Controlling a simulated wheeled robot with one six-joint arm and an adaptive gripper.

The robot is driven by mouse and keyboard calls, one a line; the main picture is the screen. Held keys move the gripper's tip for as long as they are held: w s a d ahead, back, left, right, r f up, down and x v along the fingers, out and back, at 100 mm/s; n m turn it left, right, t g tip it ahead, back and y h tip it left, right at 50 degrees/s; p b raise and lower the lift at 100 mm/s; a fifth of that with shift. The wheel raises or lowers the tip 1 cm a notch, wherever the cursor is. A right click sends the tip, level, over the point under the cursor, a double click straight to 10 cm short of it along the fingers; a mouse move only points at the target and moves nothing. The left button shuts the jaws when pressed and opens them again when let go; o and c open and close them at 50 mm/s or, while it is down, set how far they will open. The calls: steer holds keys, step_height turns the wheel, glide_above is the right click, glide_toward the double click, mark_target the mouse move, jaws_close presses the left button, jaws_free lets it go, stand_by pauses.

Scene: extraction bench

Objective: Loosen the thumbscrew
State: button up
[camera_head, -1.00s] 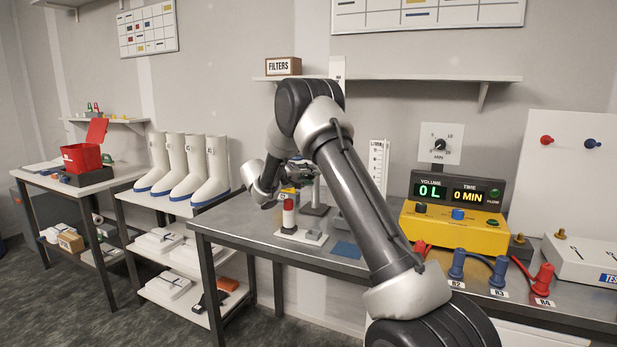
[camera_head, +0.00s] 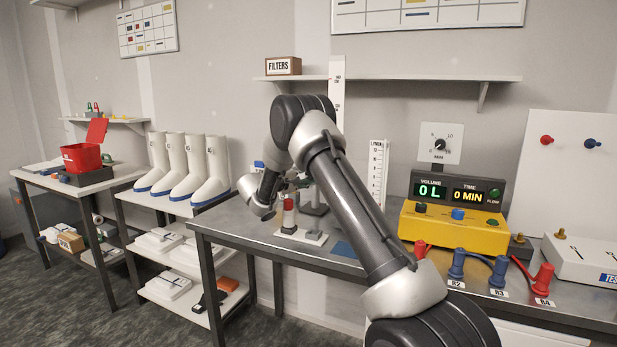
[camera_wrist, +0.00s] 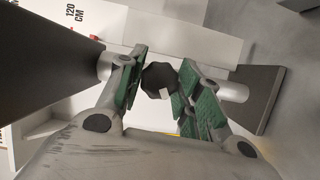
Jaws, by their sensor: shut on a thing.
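The thumbscrew is a black, many-sided knob (camera_wrist: 158,80) with a small pale mark, seen in the wrist view between the green-padded fingers. My gripper (camera_wrist: 160,88) is shut on it, with a pad on either side. A grey metal cylinder (camera_wrist: 232,91) and a dark flat plate (camera_wrist: 262,98) lie beyond the fingers on the right. In the head view my gripper (camera_head: 298,183) is over the bench, near a dark upright stand (camera_head: 315,205). The knob cannot be made out in that view.
A red-and-white cylinder (camera_head: 288,212) stands on the bench just in front of my gripper. A tall white scale (camera_head: 337,90) and a flow scale (camera_head: 377,170) stand behind. A yellow meter box (camera_head: 455,232) and coloured plugs (camera_head: 457,265) are to the right.

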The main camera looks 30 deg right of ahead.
steer(key=n+h, duration=0.1)
steer(key=n, duration=0.4)
steer(key=shift+f+n+t+h, duration=0.15)
steer(key=shift+n+t+h, duration=0.25)
stand_by(0.4)
steer(key=o, duration=1)
